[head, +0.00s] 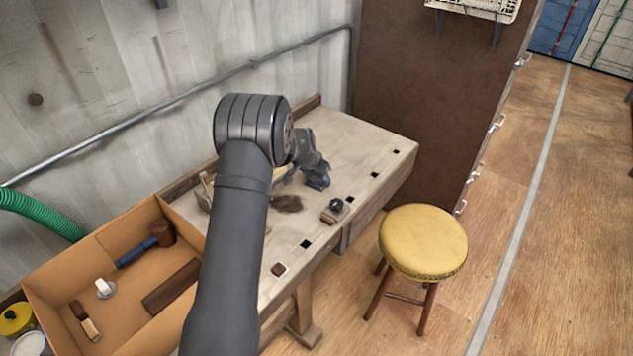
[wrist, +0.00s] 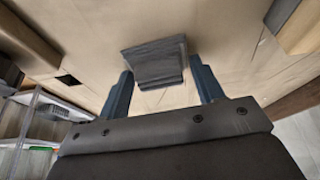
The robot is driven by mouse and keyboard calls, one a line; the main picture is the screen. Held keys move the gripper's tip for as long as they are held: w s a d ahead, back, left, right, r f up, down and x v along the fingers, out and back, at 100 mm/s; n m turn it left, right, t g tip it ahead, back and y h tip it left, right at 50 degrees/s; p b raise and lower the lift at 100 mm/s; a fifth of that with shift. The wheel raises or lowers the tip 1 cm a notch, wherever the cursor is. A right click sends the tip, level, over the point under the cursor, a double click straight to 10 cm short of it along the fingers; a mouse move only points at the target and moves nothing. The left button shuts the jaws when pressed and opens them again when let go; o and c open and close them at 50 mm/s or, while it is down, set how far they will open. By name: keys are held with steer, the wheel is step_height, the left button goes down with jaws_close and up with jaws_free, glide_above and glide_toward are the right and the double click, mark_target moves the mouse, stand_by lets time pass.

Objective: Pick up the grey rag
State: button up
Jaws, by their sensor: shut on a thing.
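The grey rag (wrist: 155,62) shows in the wrist view as a folded grey piece between the two blue fingers of my gripper (wrist: 163,88). The gripper is shut on it, with one finger at each side. In the head view my gripper (head: 318,178) is over the far part of the workbench, pointing down. The rag cannot be made out there. I cannot tell whether it touches the bench top.
A cardboard box (head: 125,225) with tools is at left. A yellow stool (head: 423,242) stands in front, beside a brown cabinet (head: 425,90).

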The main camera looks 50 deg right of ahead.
steer(key=shift+r, duration=0.1)
steer(key=shift+r, duration=0.6)
step_height(320, 180, up, 3)
steer(key=shift+r, duration=0.1)
steer(key=s+r, duration=0.6)
steer(key=s, duration=0.5)
steer(key=shift+s+a+r, duration=0.2)
steer(key=shift+s+a, duration=0.05)
steer(key=shift+s, duration=0.1)
